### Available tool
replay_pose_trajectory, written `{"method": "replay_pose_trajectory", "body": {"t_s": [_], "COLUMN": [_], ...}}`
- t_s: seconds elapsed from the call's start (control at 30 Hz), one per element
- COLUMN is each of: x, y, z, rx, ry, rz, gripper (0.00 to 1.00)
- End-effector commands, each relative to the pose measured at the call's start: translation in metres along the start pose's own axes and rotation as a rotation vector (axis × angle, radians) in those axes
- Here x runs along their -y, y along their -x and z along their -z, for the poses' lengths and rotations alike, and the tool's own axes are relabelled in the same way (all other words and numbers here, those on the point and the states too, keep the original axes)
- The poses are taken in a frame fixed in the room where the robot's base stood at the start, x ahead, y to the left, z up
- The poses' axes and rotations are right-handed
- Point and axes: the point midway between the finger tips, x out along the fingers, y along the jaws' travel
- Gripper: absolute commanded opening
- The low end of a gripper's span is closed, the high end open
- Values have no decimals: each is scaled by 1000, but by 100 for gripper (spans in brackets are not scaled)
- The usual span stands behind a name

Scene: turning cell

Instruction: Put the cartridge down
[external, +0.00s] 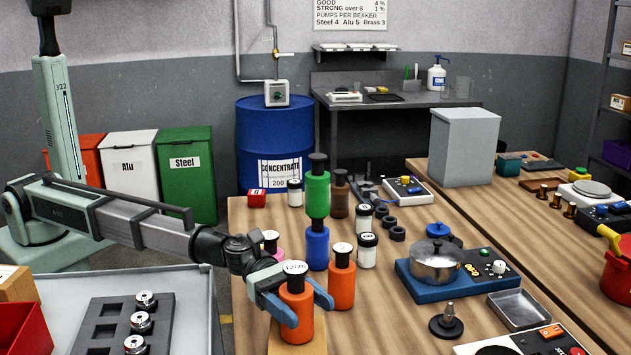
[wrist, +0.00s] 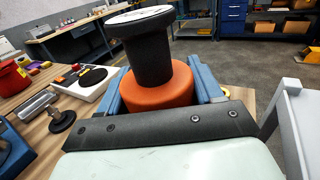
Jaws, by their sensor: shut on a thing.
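An orange cartridge (external: 297,328) with a black neck and a white top marked with writing stands upright between the blue fingers of my gripper (external: 304,308). In the wrist view the same orange cartridge (wrist: 157,91) sits between both fingers, its black neck and white cap rising in front of the camera. My gripper is shut on it near the front edge of the wooden bench (external: 405,285). I cannot tell whether its base touches the surface below.
A second orange cartridge (external: 342,287) stands close on the right. Behind are a blue one (external: 317,250) with a green one (external: 317,195) above it, a brown one (external: 339,203) and white jars (external: 367,252). A blue device with a pot (external: 436,262) stands right. Bare bench lies between.

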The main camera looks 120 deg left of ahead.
Motion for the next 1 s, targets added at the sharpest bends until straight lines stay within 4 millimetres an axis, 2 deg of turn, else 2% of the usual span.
{"method": "replay_pose_trajectory", "body": {"t_s": [0.03, 0.07, 0.3, 0.67, 0.87, 1.0], "x": [0, 0, 0, 0, 1, 2], "y": [0, 0, 0, 0, 18, 40], "z": [1, 1, 1, -2, -2, -2], "rx": [0, 0, 0, 0, 0, 0], "ry": [1, 1, 0, -1, 0, 0], "rz": [0, 0, 0, 0, -1, -1], "gripper": [20, 68, 91, 91, 91, 91]}}
